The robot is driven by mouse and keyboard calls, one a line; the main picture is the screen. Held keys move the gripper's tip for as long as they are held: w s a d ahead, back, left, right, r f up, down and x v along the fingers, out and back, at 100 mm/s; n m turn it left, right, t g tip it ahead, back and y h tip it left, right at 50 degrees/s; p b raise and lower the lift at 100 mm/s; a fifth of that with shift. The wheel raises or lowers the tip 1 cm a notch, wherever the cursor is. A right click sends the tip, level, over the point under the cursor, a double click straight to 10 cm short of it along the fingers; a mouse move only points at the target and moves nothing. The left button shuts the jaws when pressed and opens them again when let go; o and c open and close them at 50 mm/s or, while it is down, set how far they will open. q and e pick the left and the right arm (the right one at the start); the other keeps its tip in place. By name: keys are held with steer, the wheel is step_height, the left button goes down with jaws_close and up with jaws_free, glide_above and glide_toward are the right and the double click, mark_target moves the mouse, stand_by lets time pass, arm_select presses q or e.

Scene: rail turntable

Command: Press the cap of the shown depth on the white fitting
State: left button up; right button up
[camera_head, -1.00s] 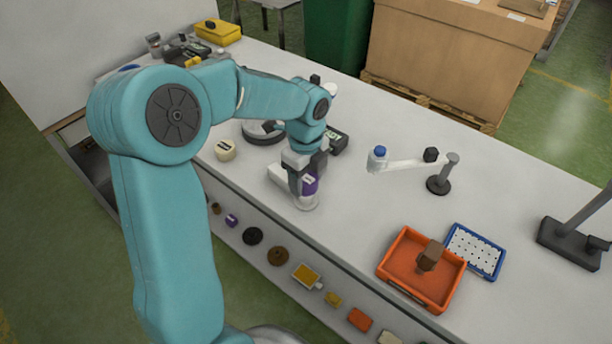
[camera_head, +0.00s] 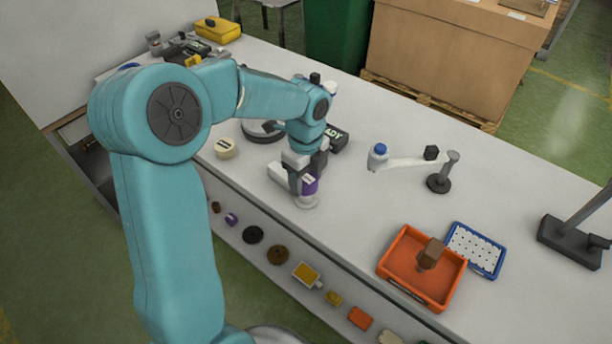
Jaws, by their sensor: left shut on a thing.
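My left gripper (camera_head: 302,178) is shut on a purple cap (camera_head: 310,185) with a pale mark on its side. The cap is upright, directly over a white fitting (camera_head: 306,202) on the bench. The cap's lower edge seems to meet the fitting, but I cannot tell how far down it sits. My fingers and wrist hide part of the cap. A cream round piece (camera_head: 225,149) with a dark mark lies on the bench left of the gripper. My right gripper is not in view.
A dark display (camera_head: 337,138) showing "ADY" is behind the wrist. A white swing arm with a blue knob (camera_head: 378,151) stands to the right. An orange tray (camera_head: 400,252) holding a brown block and a blue-rimmed tray (camera_head: 499,267) are further right. The bench between is clear.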

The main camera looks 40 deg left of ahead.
arm_select(q)
steer(key=shift+f+b, duration=0.75)
steer(key=shift+f, duration=0.55)
stand_by(2.2)
steer(key=o, duration=1.1)
step_height(320, 180, up, 16)
steer(key=p, duration=0.1)
steer(key=shift+r, duration=0.15)
